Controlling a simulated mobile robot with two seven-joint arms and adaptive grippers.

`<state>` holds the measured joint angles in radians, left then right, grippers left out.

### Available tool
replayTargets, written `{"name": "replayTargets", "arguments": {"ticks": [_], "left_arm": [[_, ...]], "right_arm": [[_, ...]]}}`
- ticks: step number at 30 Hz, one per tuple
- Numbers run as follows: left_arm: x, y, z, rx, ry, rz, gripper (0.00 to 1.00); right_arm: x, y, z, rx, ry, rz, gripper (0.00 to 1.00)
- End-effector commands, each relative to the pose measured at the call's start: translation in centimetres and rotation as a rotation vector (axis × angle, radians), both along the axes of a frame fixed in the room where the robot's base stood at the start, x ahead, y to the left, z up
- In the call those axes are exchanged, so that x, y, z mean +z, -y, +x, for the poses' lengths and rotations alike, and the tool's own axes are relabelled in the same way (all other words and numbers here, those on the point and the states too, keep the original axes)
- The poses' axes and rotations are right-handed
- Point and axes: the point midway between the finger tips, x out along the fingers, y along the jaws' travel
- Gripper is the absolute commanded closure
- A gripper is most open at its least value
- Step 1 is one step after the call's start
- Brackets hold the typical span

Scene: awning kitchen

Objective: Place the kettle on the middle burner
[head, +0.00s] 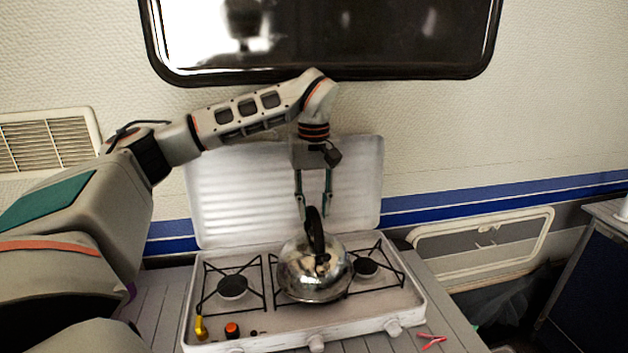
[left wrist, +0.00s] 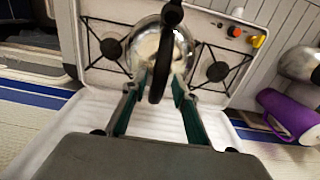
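The shiny metal kettle (head: 312,278) with a tall black handle sits upright on the white camping stove (head: 270,325), between the left burner (head: 232,287) and the right burner (head: 366,267). Any middle burner is hidden under it. My left gripper (head: 314,203) points down from above, its two fingers apart at the top of the handle. In the left wrist view the black handle (left wrist: 168,40) runs between the open fingers, with a gap visible beside it. The kettle's body (left wrist: 146,47) lies beyond the fingertips. My right gripper is in neither view.
The stove's raised white lid (head: 250,190) stands behind the kettle, close to my left gripper. Knobs line the stove's front. A red clip-like item (head: 432,341) lies to its right. The left wrist view shows a purple object (left wrist: 290,117) and another metal vessel (left wrist: 302,64) beside the stove.

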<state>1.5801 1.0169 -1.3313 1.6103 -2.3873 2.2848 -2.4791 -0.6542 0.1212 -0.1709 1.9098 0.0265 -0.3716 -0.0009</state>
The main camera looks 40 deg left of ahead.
Motion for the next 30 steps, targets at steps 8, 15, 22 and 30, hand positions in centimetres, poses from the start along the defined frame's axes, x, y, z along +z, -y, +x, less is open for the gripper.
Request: {"name": "replayTargets", "arguments": {"ticks": [8,15,22,30], "left_arm": [[5.1,0.0,0.1,0.000,0.006,0.001,0.72],[8.5,0.0,0.0,0.000,0.003,0.000,0.72],[9.9,0.0,0.0,-0.002,0.000,0.000,0.72],[10.1,0.0,0.0,-0.002,0.000,0.000,0.72]], "right_arm": [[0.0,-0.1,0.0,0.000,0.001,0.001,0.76],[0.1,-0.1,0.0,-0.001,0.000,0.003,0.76],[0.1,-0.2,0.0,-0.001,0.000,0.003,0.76],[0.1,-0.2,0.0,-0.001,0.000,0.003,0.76]]}}
